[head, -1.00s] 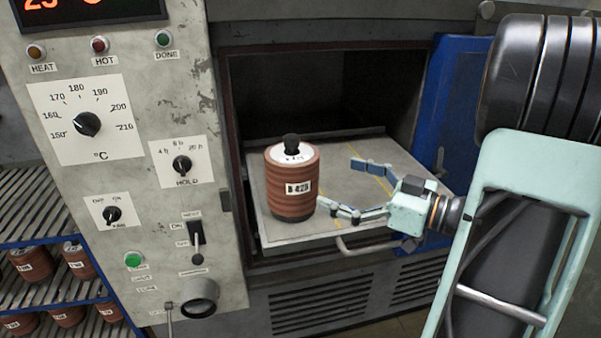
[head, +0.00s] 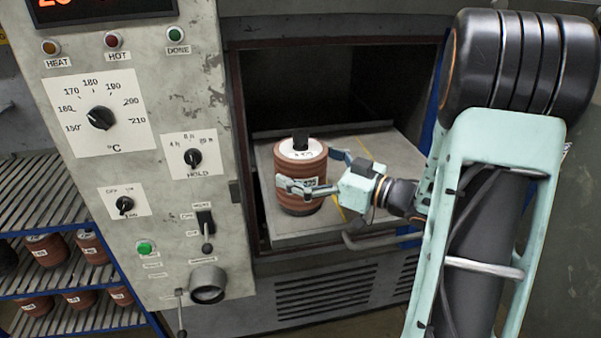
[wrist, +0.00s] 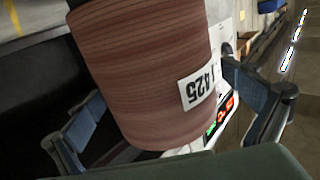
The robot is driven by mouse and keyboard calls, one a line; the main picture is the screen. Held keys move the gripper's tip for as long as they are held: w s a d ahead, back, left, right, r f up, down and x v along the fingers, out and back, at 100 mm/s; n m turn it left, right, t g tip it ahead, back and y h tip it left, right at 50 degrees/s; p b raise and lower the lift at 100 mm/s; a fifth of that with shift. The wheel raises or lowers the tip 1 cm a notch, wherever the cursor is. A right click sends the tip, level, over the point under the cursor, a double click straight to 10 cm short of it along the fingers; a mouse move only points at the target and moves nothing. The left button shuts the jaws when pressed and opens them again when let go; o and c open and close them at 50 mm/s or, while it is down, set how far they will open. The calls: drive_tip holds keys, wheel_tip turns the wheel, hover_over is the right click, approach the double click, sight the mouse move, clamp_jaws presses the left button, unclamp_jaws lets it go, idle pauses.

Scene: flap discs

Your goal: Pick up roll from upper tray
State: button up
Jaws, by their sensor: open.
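The roll (head: 302,172) is a brown-red ribbed cylinder with a white top label, a black knob and a number label on its side. It stands upright on the grey oven tray (head: 357,160), near the tray's left side. My gripper (head: 308,172) is open around it, with one finger in front of the roll and the other behind its right side. In the wrist view the roll (wrist: 145,75) fills the middle between the two fingers (wrist: 165,125), and its label reads 1425. Gaps show between the roll and the fingers.
The oven's control panel (head: 150,150) with knobs and a lever stands close to the left. The dark oven chamber (head: 300,90) opens behind the tray. The tray handle (head: 375,240) sticks out in front. A blue rack (head: 75,290) with several more rolls is at lower left.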

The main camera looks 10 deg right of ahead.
drive_tip(key=c, duration=2)
drive_tip(key=shift+w+r, duration=0.1)
drive_tip(key=shift+r, duration=0.05)
drive_tip(key=shift+c, duration=0.6)
drive_tip(key=shift+r, duration=0.1)
